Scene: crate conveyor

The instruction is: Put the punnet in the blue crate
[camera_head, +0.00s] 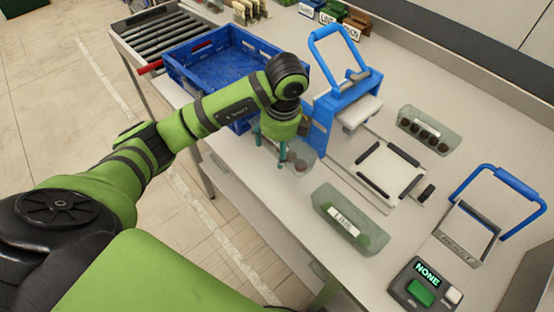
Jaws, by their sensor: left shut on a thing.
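The blue crate (183,72) stands open at the back left, by the roller conveyor, and the floor I can see in it looks bare. My left gripper (270,148) points down just in front of the crate's near right corner. Its teal fingers are shut on a clear punnet (303,153) with dark round contents, partly hidden by the gripper. I cannot tell whether this punnet touches the table. My right gripper is not in view.
A blue-handled press (322,120) stands close right of the gripper. A blue-handled frame (468,235) and a "NONE" display box (425,285) are at right. Rollers (160,32) lie behind the crate.

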